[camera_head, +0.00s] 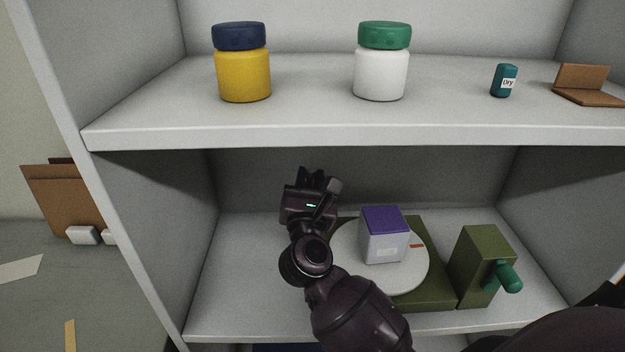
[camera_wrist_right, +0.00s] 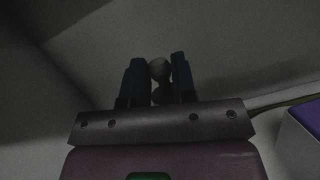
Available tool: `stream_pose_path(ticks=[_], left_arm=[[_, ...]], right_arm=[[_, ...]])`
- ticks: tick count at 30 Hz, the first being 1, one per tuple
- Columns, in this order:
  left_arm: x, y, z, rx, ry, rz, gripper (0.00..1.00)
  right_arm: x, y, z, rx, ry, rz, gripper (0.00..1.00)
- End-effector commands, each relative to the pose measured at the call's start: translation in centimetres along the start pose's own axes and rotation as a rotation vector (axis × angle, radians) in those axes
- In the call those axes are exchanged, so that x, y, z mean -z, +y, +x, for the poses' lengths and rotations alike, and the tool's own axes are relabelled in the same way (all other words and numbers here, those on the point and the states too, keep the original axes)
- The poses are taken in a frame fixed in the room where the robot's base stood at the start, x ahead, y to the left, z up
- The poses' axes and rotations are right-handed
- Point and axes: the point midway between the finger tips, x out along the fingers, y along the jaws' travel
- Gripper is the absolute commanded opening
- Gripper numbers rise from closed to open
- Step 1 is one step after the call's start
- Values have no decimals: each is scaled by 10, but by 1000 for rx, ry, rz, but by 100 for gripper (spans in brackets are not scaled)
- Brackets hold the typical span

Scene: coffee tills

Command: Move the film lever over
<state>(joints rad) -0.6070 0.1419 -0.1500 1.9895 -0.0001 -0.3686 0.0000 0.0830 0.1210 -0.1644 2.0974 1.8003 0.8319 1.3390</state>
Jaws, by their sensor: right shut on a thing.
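My right gripper (camera_head: 316,182) is over the lower shelf, at the left of an olive base with a white disc. In the right wrist view its two dark fingers (camera_wrist_right: 160,82) are shut on a small round grey knob (camera_wrist_right: 160,68). I take the knob for the end of the film lever; the rest of the lever is hidden. In the head view the gripper and wrist cover this spot. My left gripper is not in view.
A white box with a purple lid (camera_head: 384,234) stands on the white disc (camera_head: 345,250), close right of my wrist. An olive block (camera_head: 475,268) with a green handle (camera_head: 508,278) stands further right. The upper shelf edge (camera_head: 350,136) is above; jars stand on that shelf.

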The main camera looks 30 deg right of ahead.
Motion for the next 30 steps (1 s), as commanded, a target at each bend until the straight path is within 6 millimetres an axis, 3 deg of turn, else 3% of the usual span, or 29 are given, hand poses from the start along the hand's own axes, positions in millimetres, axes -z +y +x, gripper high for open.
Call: stream_pose_path(ticks=[7, 15, 16, 21, 30], left_arm=[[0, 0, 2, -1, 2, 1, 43], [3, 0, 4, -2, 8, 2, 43], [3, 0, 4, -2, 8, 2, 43], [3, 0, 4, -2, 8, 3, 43], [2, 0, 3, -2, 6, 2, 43]], right_arm=[[0, 14, 0, -2, -4, 3, 12], [0, 16, 0, -3, -3, 2, 12], [0, 16, 0, -3, -3, 2, 26], [1, 16, 0, -2, -2, 2, 52], [2, 15, -1, -1, -1, 1, 55]])
